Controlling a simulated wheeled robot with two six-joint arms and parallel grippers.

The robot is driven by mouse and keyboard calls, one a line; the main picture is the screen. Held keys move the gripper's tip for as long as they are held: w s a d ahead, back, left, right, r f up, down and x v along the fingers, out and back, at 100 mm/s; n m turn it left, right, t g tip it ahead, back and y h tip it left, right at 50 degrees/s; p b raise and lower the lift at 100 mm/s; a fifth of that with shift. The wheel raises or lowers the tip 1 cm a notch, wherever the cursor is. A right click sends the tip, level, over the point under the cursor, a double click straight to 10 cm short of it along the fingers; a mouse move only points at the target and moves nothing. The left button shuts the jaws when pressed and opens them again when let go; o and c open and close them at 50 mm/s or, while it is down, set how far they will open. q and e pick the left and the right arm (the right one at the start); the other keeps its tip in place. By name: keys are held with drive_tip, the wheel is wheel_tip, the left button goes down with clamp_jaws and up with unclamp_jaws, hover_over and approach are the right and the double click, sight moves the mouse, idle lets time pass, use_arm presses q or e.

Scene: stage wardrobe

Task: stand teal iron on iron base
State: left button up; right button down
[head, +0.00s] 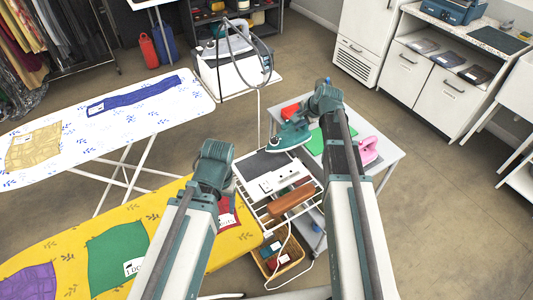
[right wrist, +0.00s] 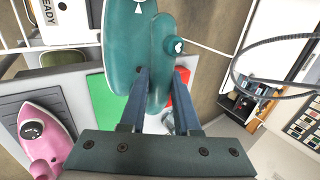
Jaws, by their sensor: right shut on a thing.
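The teal iron (head: 292,134) hangs over the left part of a small white table (head: 388,153). My right gripper (right wrist: 161,78) is shut on it; its two fingers close around the teal body in the right wrist view. In the head view my right wrist hides those fingers. A green pad (head: 316,143) lies on the table beside the iron; it also shows below the iron in the right wrist view (right wrist: 103,98). I cannot tell which surface is the iron base. My left gripper (head: 212,168) is above the yellow ironing board's right end; its fingertips are hidden.
A pink iron (head: 367,150) sits on the table's right; a red object (head: 290,111) is at its back left. A metal rack with a dark grey pad (head: 262,165) and a brown wooden block (head: 291,199) lies between my arms. The white ironing board (head: 60,115) is at left.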

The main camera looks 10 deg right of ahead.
sight(275, 137)
drive_tip(key=s+a+f+b, duration=0.1)
drive_tip(key=s+a, duration=0.6)
drive_tip(key=a, duration=0.3)
drive_tip(key=s+a+f, duration=0.1)
drive_tip(key=s+a, duration=0.6)
drive_tip(key=a, duration=0.3)
drive_tip(key=w+d, duration=0.3)
drive_tip(key=w, duration=0.1)
drive_tip(key=w+d+b, duration=0.1)
drive_tip(key=w+d, duration=0.2)
drive_tip(key=w+d+f, duration=0.1)
drive_tip(key=w+d, duration=0.3)
drive_tip(key=shift+w+d+b, duration=0.1)
drive_tip(key=shift+w+b, duration=0.25)
drive_tip(key=shift+b, duration=0.05)
use_arm(q)
wheel_tip(275, 137, down, 7)
drive_tip(key=b, duration=0.3)
drive_tip(key=shift+r+b, duration=0.2)
drive_tip(key=shift+b, duration=0.2)
use_arm(e)
drive_tip(key=f, duration=0.4)
drive_tip(key=shift+w+d, duration=0.25)
drive_tip(key=shift+w, duration=0.05)
use_arm(q)
drive_tip(key=shift+r, duration=0.15)
use_arm(e)
drive_tip(key=shift+r, duration=0.2)
use_arm(q)
drive_tip(key=shift+s, duration=0.1)
